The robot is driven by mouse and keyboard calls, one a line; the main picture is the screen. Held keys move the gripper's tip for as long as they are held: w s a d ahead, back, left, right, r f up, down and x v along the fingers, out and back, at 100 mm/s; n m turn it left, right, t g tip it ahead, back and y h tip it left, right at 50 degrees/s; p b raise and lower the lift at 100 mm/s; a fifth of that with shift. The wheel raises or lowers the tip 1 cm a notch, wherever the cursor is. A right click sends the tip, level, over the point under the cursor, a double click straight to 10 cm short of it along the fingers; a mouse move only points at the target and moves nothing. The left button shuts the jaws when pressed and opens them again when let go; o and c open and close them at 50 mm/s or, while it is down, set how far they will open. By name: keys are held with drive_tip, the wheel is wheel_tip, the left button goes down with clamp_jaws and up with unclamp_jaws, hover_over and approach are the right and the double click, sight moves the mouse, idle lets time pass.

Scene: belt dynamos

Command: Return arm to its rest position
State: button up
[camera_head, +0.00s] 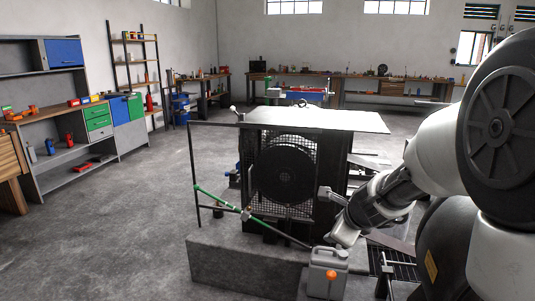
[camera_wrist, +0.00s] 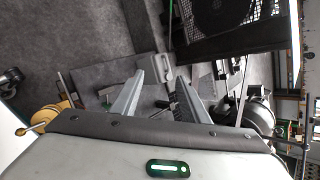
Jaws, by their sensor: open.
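My gripper (camera_wrist: 161,76) shows in the wrist view with its two pale fingers spread apart. Nothing is held between them. In the head view my arm reaches in from the right, and its end hangs in front of the right side of the dynamo machine (camera_head: 285,170). The fingers are hard to make out there. The machine has a dark round wheel behind a mesh guard, and part of it shows at the top of the wrist view (camera_wrist: 222,18). I see no contact between my gripper and anything.
A green-marked bar (camera_head: 222,203) slants across the machine's front. Workbenches (camera_head: 75,155) line the left and back walls. The floor at left is clear.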

drive_tip(key=s+a+r+n+g+y, duration=0.1)
drive_tip(key=s+a+r+n, duration=0.3)
drive_tip(key=s+n, duration=0.3)
drive_tip(key=s+a+r+n+y, duration=0.1)
drive_tip(key=s+a+r+n, duration=0.3)
drive_tip(key=s+n, duration=0.2)
drive_tip(key=s+d+n+g+h, duration=0.2)
drive_tip(key=s+d+n+h, duration=0.15)
drive_tip(key=s+n, duration=1.1)
wheel_tip(320, 180, up, 23)
drive_tip(key=s+m+p, duration=0.1)
drive_tip(key=m+p, duration=0.1)
drive_tip(key=p, duration=2.1)
drive_tip(key=shift+s+d+m+y, duration=0.15)
drive_tip(key=shift+s+m+y, duration=0.2)
